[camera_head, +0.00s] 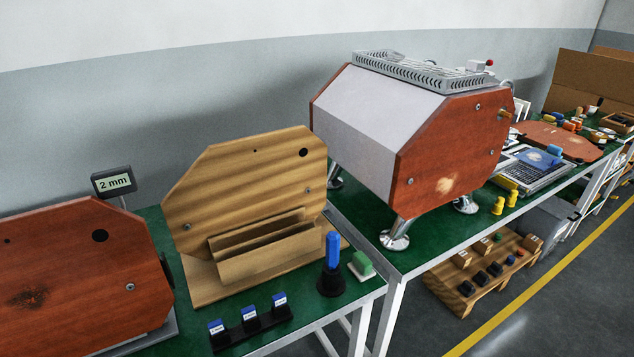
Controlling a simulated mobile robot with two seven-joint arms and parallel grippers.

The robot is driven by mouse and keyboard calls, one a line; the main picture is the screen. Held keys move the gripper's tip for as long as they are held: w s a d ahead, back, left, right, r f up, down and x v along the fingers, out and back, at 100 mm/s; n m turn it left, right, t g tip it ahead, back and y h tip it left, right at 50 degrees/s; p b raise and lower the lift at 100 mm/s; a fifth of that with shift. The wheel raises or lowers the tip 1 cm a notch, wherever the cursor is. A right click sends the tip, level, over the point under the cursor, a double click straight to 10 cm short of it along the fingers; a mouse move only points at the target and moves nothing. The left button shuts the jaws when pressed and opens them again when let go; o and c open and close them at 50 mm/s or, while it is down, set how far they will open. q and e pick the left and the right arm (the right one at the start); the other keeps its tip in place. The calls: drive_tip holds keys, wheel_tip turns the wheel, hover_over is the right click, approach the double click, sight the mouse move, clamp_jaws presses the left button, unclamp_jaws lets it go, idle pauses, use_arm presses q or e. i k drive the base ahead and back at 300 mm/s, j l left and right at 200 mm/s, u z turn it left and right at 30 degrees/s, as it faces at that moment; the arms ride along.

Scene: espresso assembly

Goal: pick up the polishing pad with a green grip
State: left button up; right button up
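The polishing pad with a green grip (361,264) lies on the green table top near its right front corner. Its green block sits on a pale pad. It stands just right of a blue-handled tool in a black holder (331,279). Neither of my grippers is in the head view.
A wooden panel (240,180) with a slotted wooden holder stands behind the pad. A black rack (251,330) with blue-topped blocks lies in front left. The espresso machine (385,125) stands on the table to the right. A red-brown panel (85,270) is at left.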

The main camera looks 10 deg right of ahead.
sight(361, 265)
drive_tip(key=u, duration=0.95)
drive_tip(key=z, duration=1.6)
